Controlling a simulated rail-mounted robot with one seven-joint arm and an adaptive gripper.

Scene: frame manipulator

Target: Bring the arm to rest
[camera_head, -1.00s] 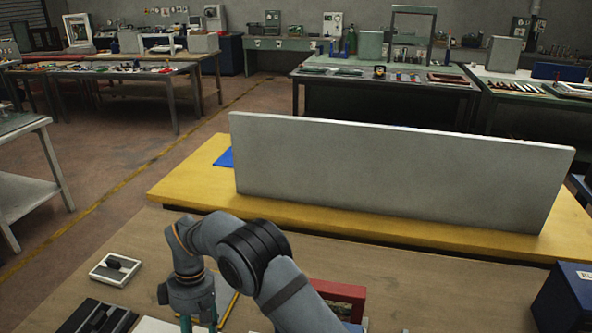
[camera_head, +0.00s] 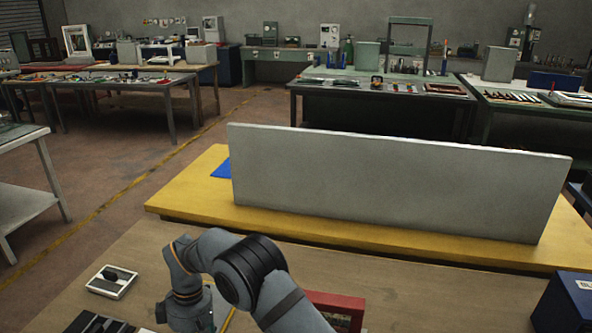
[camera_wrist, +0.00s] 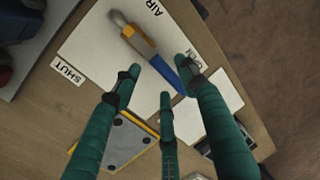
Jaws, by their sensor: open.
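My gripper (camera_wrist: 162,82) shows in the wrist view with its green fingers spread and nothing between them. It hangs above a white board (camera_wrist: 90,48) on the wooden table. A lever-like part (camera_wrist: 137,40) with a grey end, an orange middle and a blue end lies across that board, just beyond the fingertips. Labels on the board read AIR and SHUT, and a third is partly hidden by a finger. In the head view my arm reaches over the table's near side and its fingers are below the picture edge.
A grey upright panel (camera_head: 395,185) stands on a yellow platform (camera_head: 190,199) behind the table (camera_head: 130,245). A white tray with a dark part (camera_head: 111,281) is at left. A red frame (camera_head: 340,306) and a dark blue box (camera_head: 570,305) are at right. A yellow-edged plate (camera_wrist: 118,142) lies under the fingers.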

